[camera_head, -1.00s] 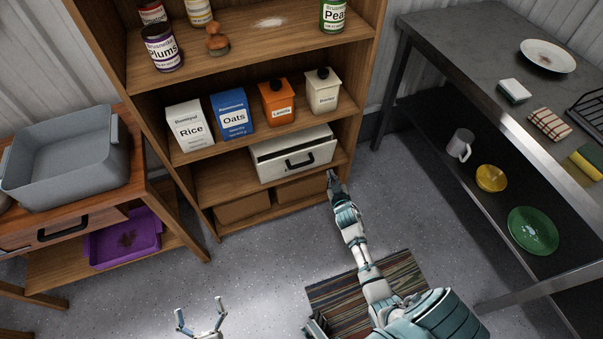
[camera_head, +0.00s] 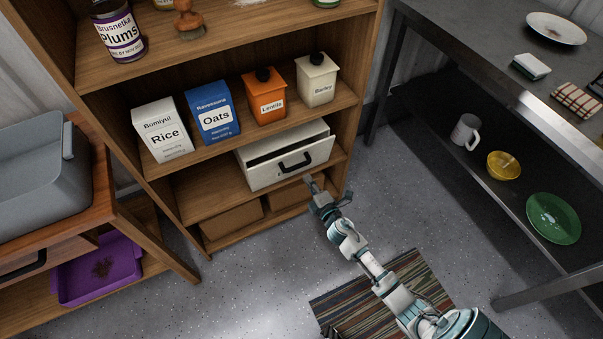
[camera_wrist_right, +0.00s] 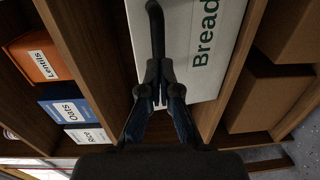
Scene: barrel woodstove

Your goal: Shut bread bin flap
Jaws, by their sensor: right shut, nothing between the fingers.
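The white bread bin (camera_head: 289,161) sits on a lower shelf of the wooden shelf unit. Its front flap with a black handle (camera_head: 295,162) leans outward, leaving a dark gap along the top. In the right wrist view, the bin's front shows the word "Bread" (camera_wrist_right: 206,33) and part of the black handle (camera_wrist_right: 156,28). My right gripper (camera_head: 309,181) is shut and empty, just in front of the flap below the handle. The right wrist view shows its closed fingertips (camera_wrist_right: 159,72) at the handle's end; I cannot tell whether they touch. My left gripper is out of view.
Rice (camera_head: 162,131), oats (camera_head: 213,113), lentils (camera_head: 264,98) and barley (camera_head: 316,80) containers stand on the shelf above. Cardboard boxes (camera_head: 232,218) sit below the bin. A dark metal table (camera_head: 470,48) stands at right. The floor before the shelf is clear except for a striped rug (camera_head: 345,308).

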